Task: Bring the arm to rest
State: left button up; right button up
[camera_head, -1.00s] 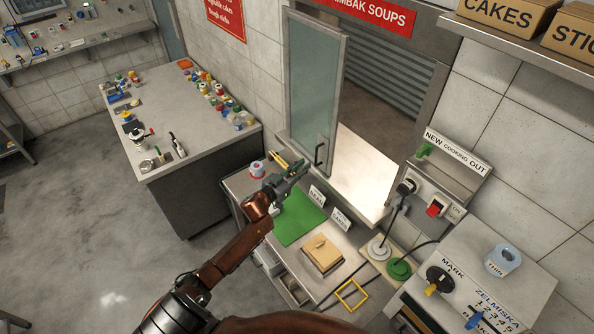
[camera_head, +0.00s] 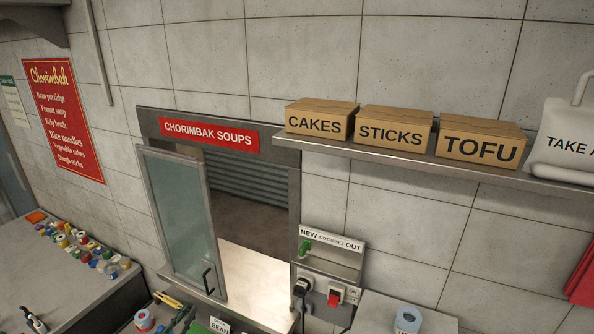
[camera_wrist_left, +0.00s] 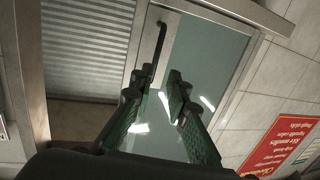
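My left gripper (camera_head: 184,316) shows only in part at the bottom edge of the head view, below the handle of the glass service window (camera_head: 182,215). In the left wrist view its two green-padded fingers (camera_wrist_left: 160,88) stand apart with nothing between them. The window's glass pane (camera_wrist_left: 205,60) and its dark handle (camera_wrist_left: 158,45) lie beyond the fingertips; I cannot tell how near. The rest of my left arm is out of the head view. My right gripper is in neither view.
A shelf (camera_head: 400,158) with boxes marked cakes (camera_head: 318,124), sticks (camera_head: 390,134) and tofu (camera_head: 478,150) hangs on the wall. A counter (camera_head: 50,285) with several small jars stands at left. A switch panel (camera_head: 325,285) is right of the window.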

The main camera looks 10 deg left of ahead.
pick_arm(q)
jog(key=s+d+f+n+g+y, duration=0.1)
jog(key=s+d+f+g, duration=0.15)
jog(key=s+f, duration=0.4)
jog(key=s+d+f+n+g+y, duration=0.1)
jog(key=s+f+g+y, duration=0.2)
jog(key=s, duration=0.7)
jog(key=s+d+f+g, duration=0.1)
jog(key=s+f+g, duration=0.3)
jog(key=s, duration=0.4)
jog(key=s+d+f+g+h, duration=0.1)
jog(key=s+d+g, duration=0.15)
jog(key=s, duration=0.55)
jog(key=s+d+g, duration=0.2)
jog(key=s+d, duration=0.1)
jog(key=s, duration=0.5)
notch_tip(320, 180, down, 34)
jog(key=s+m+g+b, duration=0.1)
jog(key=b, duration=0.5)
jog(key=s+f+b, duration=0.3)
jog(key=s+f, duration=0.7)
jog(key=f, duration=0.2)
jog(key=s+f+m+g+h+b, duration=0.1)
jog(key=s+f+b, duration=0.2)
jog(key=s+f, duration=0.7)
notch_tip(320, 180, down, 4)
jog(key=shift+s+d+r+g+b, duration=0.2)
jog(key=shift+s+d+g+b, duration=0.05)
jog(key=shift+g+b, duration=0.05)
